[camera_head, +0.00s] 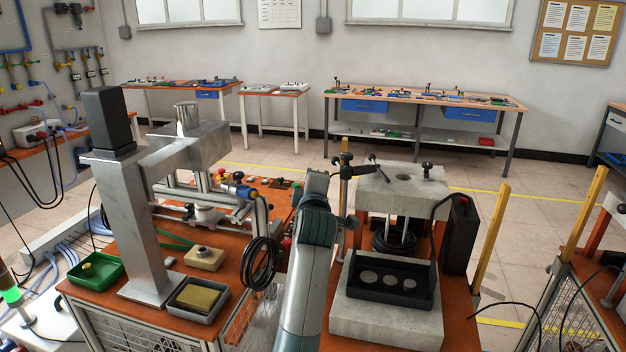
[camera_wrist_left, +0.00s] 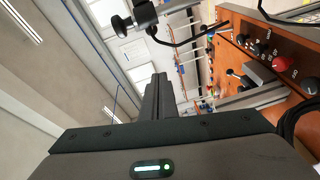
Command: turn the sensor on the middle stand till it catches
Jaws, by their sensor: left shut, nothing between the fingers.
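A dark upright stand (camera_head: 343,205) rises in the middle of the head view, just right of my grey left arm. A dark clamp and rod with black knobs (camera_head: 362,170) sit near its top; I cannot tell which part is the sensor. In the left wrist view, a dark clamp with a black knob (camera_wrist_left: 122,25) shows at the top, beyond the fingertips and apart from them. My left gripper (camera_wrist_left: 160,77) is shut and empty. In the head view its fingers are hidden behind my arm. My right gripper is not in view.
A concrete-coloured press (camera_head: 390,322) with a black tray (camera_head: 378,297) stands right of the stand. A metal column (camera_head: 140,225) with a green tray (camera_head: 97,270) is at left. A control panel with a red knob (camera_wrist_left: 281,64) lies right in the wrist view.

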